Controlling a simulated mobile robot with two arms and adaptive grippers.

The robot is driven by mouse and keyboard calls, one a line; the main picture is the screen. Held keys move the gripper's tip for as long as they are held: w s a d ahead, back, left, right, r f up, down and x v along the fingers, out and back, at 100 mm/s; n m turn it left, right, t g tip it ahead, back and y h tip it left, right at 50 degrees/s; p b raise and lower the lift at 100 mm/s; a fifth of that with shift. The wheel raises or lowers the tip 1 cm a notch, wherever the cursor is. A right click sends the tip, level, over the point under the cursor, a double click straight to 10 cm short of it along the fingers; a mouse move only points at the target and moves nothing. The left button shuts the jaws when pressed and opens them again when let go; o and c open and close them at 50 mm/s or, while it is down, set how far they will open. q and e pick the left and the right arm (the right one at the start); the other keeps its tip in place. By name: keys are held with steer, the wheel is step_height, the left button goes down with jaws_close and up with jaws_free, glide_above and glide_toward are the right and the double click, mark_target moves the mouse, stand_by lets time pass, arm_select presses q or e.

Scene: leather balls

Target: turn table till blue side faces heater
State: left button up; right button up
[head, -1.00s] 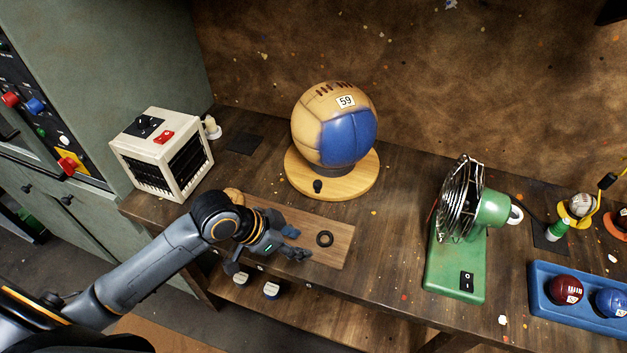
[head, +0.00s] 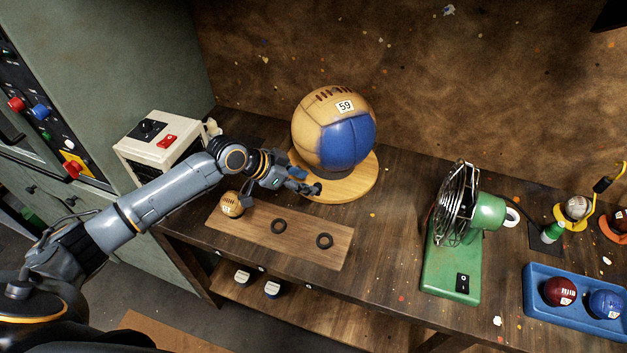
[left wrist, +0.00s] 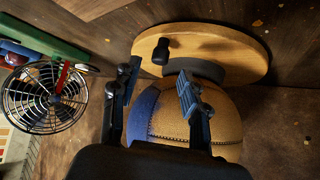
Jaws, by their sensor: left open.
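The round wooden turntable (head: 350,190) carries a large ball (head: 318,115), tan with a blue side (head: 348,143). The blue side faces front-right, toward the fan and away from the heater (head: 150,130) at the left. A dark knob sticks up near the turntable's front edge; it shows clearly in the left wrist view (left wrist: 161,52). My left gripper (head: 304,182) is open and empty at the turntable's front-left edge, close beside the knob. In the left wrist view its fingers (left wrist: 157,82) are spread, with the knob beyond them. Contact cannot be told. My right gripper is out of view.
A wooden board (head: 290,245) with a small ball (head: 231,204) and two dark rings lies in front of the turntable. A green fan (head: 455,270) stands to the right, with a blue tray (head: 580,315) of balls beyond it. My left arm partly covers the heater.

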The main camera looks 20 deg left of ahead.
mark_target(317, 185)
arm_select(q)
steer(key=shift+x, duration=2.05)
jaws_close()
